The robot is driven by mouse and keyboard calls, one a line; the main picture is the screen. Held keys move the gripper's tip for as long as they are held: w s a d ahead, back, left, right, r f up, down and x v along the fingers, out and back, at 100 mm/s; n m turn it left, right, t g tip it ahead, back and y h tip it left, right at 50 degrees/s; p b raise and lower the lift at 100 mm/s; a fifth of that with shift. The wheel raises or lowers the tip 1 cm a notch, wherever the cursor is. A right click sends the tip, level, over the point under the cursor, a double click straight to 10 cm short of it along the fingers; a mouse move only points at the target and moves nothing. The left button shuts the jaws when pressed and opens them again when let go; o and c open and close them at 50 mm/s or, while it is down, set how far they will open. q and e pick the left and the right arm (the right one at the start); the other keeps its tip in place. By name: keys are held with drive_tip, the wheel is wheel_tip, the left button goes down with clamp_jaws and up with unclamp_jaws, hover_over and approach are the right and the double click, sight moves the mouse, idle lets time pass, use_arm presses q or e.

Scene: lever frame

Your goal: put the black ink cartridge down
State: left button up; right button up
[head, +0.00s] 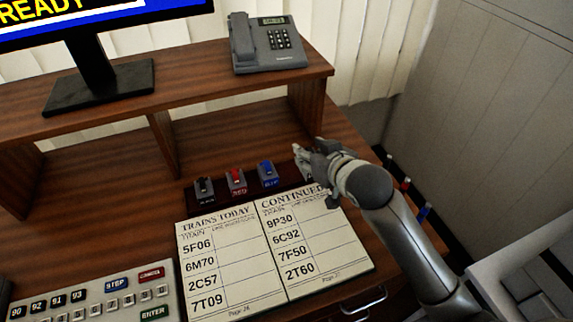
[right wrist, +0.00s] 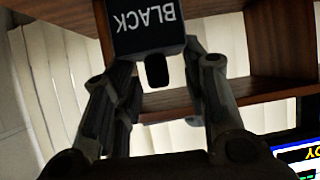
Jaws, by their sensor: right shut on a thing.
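In the right wrist view a dark cartridge (right wrist: 148,25) with the white word BLACK, upside down in the picture, sits between the fingertips of my right gripper (head: 312,162). The gripper is shut on it. My left gripper is not in view.
The rack bears three small blocks: a dark one (head: 203,188), a red one (head: 237,180) and a blue one (head: 268,173). An open book (head: 270,245) lies in front, with a keypad panel (head: 95,300) at left. A telephone (head: 268,45) and monitor stand (head: 98,85) are on the shelf.

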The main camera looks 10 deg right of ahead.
drive_tip(key=x, duration=0.4)
drive_tip(key=d+f+x, duration=0.1)
drive_tip(key=x, duration=0.3)
drive_tip(key=d+f+x, duration=0.1)
drive_tip(key=x, duration=0.3)
drive_tip(key=shift+f+b, duration=0.2)
drive_tip(key=shift+b, duration=0.1)
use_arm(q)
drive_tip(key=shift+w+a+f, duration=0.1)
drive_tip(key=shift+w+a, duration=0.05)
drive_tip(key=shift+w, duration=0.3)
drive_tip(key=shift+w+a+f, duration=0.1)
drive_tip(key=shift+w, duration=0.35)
use_arm(e)
drive_tip(key=shift+a+f, duration=0.1)
drive_tip(key=shift+f, duration=1.35)
drive_tip(key=shift+s+f, duration=0.1)
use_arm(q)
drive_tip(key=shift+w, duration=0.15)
use_arm(e)
drive_tip(key=o, duration=1)
drive_tip(key=shift+s, duration=0.15)
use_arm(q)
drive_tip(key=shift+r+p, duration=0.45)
use_arm(e)
drive_tip(key=v, duration=1.1)
drive_tip(key=shift+s+r, duration=0.25)
drive_tip(key=shift+r, duration=0.05)
